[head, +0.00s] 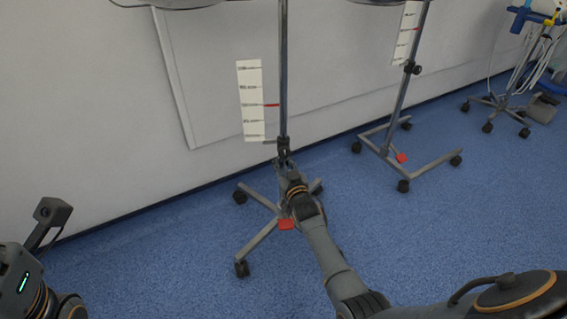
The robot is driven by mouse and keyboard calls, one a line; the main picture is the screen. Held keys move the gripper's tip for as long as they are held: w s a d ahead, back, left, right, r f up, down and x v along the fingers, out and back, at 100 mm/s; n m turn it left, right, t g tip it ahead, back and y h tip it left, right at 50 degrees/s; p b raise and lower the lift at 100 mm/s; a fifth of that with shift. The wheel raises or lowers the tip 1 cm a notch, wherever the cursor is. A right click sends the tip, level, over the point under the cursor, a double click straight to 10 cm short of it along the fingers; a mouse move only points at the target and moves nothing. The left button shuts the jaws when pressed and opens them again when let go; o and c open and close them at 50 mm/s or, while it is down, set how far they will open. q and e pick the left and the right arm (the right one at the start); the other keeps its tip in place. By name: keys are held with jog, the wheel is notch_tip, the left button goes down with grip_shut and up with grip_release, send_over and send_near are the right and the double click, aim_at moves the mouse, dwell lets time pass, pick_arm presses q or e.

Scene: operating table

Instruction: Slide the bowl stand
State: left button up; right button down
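A bowl stand (283,62) stands upright near the wall in the middle of the head view. It has a grey metal pole, a low base on dark casters and a red pedal. Part of a bowl (190,3) shows at the top edge. My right arm reaches up from the lower right. Its gripper (285,160) is at the lower pole, just below a dark clamp. It overlaps the pole, and the fingers are too small and dark to tell whether they are closed on it. Part of my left arm shows at the lower left; its gripper is not in view.
A second, similar stand (398,108) is to the right, with its wheeled base on the blue floor (190,265). A wheeled unit with hoses (520,60) is at the far right. The pale wall (80,110) runs close behind the stands. Open floor lies in front of them.

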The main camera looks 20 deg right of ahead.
jog(key=shift+w+a+r, duration=0.1)
jog(key=shift+a, duration=0.25)
jog(key=c, duration=1.7)
grip_release()
jog(key=o, duration=0.6)
jog(key=shift+w+a, duration=0.1)
jog(key=shift+w, duration=0.05)
jog(key=shift+s+d, duration=0.2)
jog(key=shift+s, duration=0.25)
jog(key=s, duration=0.3)
jog(key=s+a, duration=0.1)
jog(key=s, duration=0.7)
jog(key=shift+a, duration=0.4)
